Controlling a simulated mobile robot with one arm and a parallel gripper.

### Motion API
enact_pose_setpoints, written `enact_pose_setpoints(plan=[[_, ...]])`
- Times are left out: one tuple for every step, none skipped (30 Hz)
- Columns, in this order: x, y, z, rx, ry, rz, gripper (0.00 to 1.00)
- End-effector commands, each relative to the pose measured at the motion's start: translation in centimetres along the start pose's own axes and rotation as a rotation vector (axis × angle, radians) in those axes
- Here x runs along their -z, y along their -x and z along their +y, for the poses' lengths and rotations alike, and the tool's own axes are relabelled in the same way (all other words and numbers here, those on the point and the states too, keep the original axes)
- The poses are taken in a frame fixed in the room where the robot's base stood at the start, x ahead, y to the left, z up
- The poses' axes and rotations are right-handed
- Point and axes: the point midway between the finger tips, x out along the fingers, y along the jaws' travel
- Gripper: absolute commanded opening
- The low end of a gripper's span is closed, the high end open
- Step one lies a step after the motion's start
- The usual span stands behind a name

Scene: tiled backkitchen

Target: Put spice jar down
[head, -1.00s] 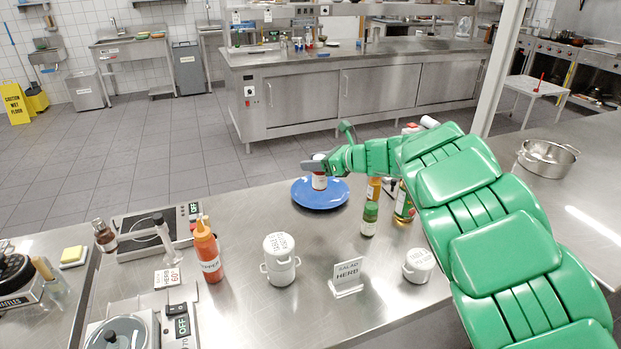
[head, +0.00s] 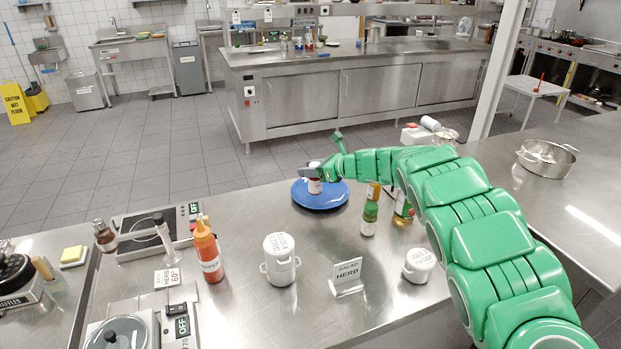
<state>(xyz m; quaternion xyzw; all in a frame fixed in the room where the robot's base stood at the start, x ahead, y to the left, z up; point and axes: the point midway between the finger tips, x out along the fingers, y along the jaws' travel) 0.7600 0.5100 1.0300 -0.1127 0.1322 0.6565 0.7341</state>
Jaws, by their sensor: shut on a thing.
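The spice jar (head: 315,186), small with a white and reddish label, is at the blue plate (head: 320,203) near the counter's far edge. My gripper (head: 312,173) is shut on the jar's upper part from the right side. The jar looks upright over the plate's middle. I cannot tell whether its base touches the plate. The gripper's fingers hide part of the jar's top.
A green-capped jar (head: 369,219) and bottles (head: 403,208) stand right of the plate, close under my arm.

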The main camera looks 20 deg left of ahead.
Motion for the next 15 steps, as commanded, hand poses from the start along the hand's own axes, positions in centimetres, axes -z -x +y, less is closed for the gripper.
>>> enact_pose_setpoints(plan=[[0.0, -0.1, -0.1, 0.0, 0.0, -0.001, 0.09], [0.1, -0.1, -0.1, 0.0, 0.0, -0.001, 0.09], [0.1, -0.1, -0.1, 0.001, 0.0, -0.001, 0.09], [0.1, -0.2, -0.2, 0.001, 0.0, 0.0, 0.09], [0.2, -0.2, -0.2, 0.001, 0.0, 0.0, 0.09], [0.2, -0.3, -0.3, 0.001, 0.0, -0.001, 0.09], [0.3, -0.4, -0.4, 0.001, 0.0, -0.001, 0.09], [0.4, -0.5, -0.5, 0.002, 0.0, -0.001, 0.09], [0.7, -0.7, -0.5, 0.002, -0.001, -0.001, 0.09], [1.1, -0.8, -0.5, 0.002, -0.002, -0.001, 0.09], [1.6, -1.0, -0.5, 0.002, -0.004, 0.0, 0.09], [2.2, -1.2, -0.4, 0.001, -0.003, 0.001, 0.09], [2.5, -1.4, -0.4, 0.001, -0.004, 0.001, 0.09], [2.9, -1.4, -0.5, 0.001, -0.004, 0.001, 0.09], [3.2, -1.5, -0.5, 0.003, -0.004, 0.001, 0.09]])
